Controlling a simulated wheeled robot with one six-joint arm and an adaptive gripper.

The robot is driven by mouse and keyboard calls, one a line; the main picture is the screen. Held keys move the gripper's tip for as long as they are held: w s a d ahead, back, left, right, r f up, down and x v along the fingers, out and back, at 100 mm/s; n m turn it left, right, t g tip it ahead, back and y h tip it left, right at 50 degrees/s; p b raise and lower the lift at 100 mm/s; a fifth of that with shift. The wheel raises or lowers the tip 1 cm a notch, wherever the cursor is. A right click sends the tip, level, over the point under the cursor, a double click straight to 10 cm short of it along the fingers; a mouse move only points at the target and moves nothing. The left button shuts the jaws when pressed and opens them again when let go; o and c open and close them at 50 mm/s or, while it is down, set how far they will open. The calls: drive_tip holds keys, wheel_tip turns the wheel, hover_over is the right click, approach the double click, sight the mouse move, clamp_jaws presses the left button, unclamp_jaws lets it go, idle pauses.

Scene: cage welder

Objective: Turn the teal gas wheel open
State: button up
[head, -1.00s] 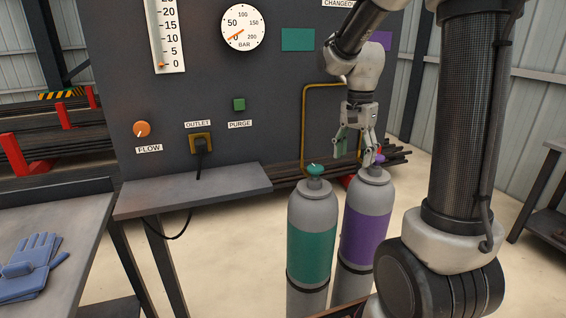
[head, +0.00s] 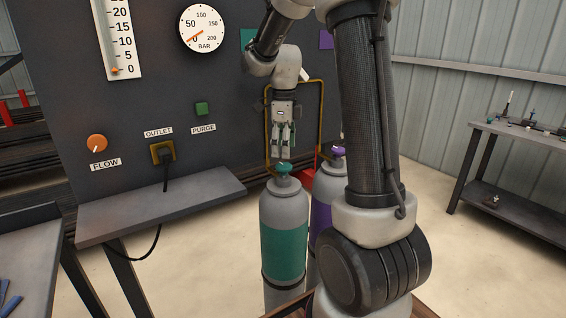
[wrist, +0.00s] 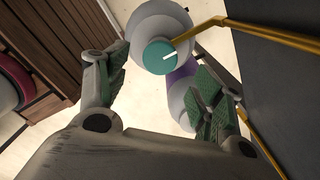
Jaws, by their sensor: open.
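The teal gas wheel (head: 283,169) tops the grey cylinder with a teal band (head: 284,250). In the wrist view the wheel (wrist: 157,57) is a teal disc with a white mark pointing right. My gripper (head: 281,150) is open and empty, pointing down just above the wheel in the head view. In the wrist view its fingers (wrist: 163,68) are spread to the left and right of the wheel, which shows toward the far end of the gap. I see no clear contact.
A purple wheel (head: 338,151) on a purple-banded cylinder (head: 321,225) stands close on the right, partly behind my arm. A yellow pipe (head: 322,120) runs close to the gripper. The panel's bar gauge (head: 203,28) reads near 0. A shelf (head: 165,203) juts out left of the cylinders.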

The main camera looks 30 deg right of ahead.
sight(284, 165)
wheel_tip(284, 165, down, 6)
drive_tip(key=shift+r, duration=0.25)
drive_tip(key=c, duration=1)
